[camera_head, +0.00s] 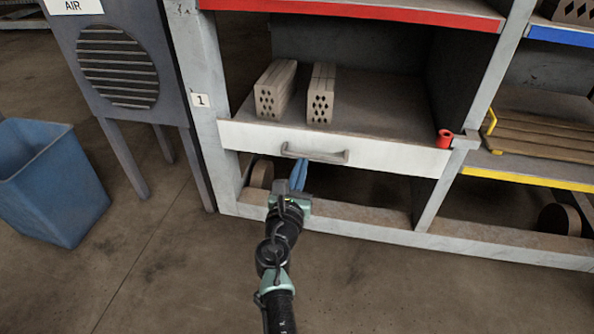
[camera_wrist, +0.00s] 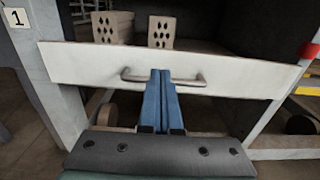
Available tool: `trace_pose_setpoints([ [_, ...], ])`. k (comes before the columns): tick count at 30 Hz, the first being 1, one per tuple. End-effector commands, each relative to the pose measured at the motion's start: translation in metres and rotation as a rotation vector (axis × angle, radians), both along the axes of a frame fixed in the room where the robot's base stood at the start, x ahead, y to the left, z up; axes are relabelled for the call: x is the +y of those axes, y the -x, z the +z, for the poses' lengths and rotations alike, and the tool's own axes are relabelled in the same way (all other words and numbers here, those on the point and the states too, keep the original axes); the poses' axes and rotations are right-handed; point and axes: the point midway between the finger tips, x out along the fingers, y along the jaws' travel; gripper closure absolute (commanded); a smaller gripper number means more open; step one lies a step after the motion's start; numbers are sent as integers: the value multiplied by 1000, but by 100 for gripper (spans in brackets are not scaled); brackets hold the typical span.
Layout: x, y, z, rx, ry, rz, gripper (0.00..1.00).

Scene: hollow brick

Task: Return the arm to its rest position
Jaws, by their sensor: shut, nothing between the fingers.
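My gripper (camera_head: 299,172) reaches forward from the bottom of the head view, its blue fingers together and empty. The fingertips are close to the grey handle (camera_head: 314,154) of a white drawer front (camera_head: 390,158). In the wrist view the shut fingers (camera_wrist: 160,82) overlap the middle of the handle (camera_wrist: 135,76); I cannot tell whether they touch it. Two hollow bricks stand side by side on the shelf behind the drawer front: a left one (camera_head: 275,90) and a right one (camera_head: 321,95).
A red cylinder (camera_head: 444,139) sits at the drawer's right end. A blue bin (camera_head: 50,180) and a grey air unit (camera_head: 118,65) stand left of the rack. A yellow-edged shelf (camera_head: 530,181) is at right. The floor in front is clear.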

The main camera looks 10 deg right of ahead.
Motion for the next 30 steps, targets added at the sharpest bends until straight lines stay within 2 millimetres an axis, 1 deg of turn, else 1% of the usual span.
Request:
trace_pose_setpoints([
  [1,3,8,2,3,-1,0,100],
  [6,9,26,0,2,-1,1,100],
  [10,10,32,0,1,0,0,100],
  [15,11,33,-1,0,0,0,100],
  [17,10,32,8,-19,-29,-2,100],
  [19,9,30,30,-69,-110,-7,100],
  [20,8,29,44,-103,-165,-9,100],
  [23,5,27,108,-260,-432,-1,100],
  [24,4,28,138,-335,-567,12,100],
  [26,3,33,185,-450,-783,46,100],
  [27,2,37,216,-521,-929,75,100],
  [29,3,47,262,-623,-1148,136,100],
  [30,5,55,291,-683,-1295,185,100],
])
